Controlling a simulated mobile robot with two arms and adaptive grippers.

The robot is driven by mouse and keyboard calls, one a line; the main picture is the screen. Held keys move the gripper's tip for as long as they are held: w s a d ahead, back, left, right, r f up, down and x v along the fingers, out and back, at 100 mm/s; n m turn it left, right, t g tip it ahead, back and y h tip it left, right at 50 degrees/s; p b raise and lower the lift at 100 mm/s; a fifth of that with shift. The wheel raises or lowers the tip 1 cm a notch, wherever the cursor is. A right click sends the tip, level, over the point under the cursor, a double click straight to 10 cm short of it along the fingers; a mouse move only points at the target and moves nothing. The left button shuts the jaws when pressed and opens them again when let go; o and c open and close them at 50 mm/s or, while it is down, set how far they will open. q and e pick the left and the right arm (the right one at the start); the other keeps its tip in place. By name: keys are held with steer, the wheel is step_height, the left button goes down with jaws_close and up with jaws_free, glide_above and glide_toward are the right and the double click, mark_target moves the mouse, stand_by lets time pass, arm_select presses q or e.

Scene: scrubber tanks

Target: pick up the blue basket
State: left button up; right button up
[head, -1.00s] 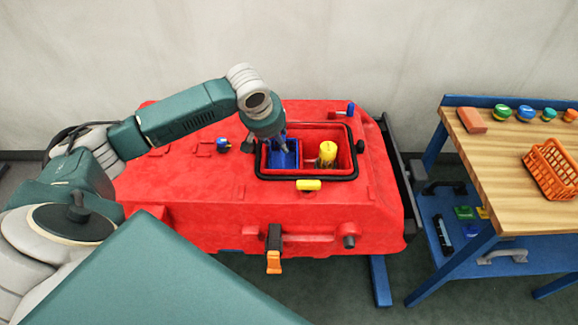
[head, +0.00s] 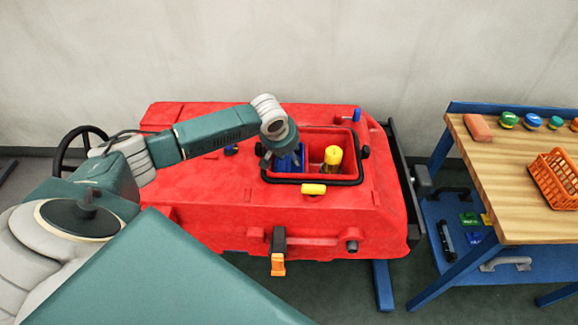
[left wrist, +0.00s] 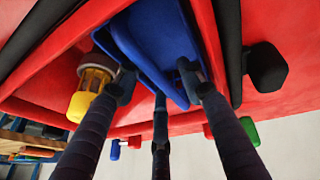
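The blue basket (head: 291,162) sits in the left part of the black-rimmed opening in the red tank (head: 240,215). In the left wrist view the blue basket (left wrist: 158,40) fills the top middle, with a bar across it. My left gripper (head: 280,160) is over the basket and hides part of it. In the left wrist view its fingers (left wrist: 157,85) are spread apart, with their tips in front of the basket. Whether they touch it is unclear. My right gripper is out of view.
A yellow-capped cylinder (head: 332,158) stands in the opening, right of the basket. The opening's black rim (head: 315,181) and a yellow latch (head: 313,189) lie close by. A wooden-topped workbench (head: 500,175) with an orange basket (head: 556,180) stands at the right.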

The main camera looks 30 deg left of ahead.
arm_select(q)
steer(key=shift+f+p, duration=0.25)
steer(key=shift+p, duration=0.05)
stand_by(0.5)
jaws_close()
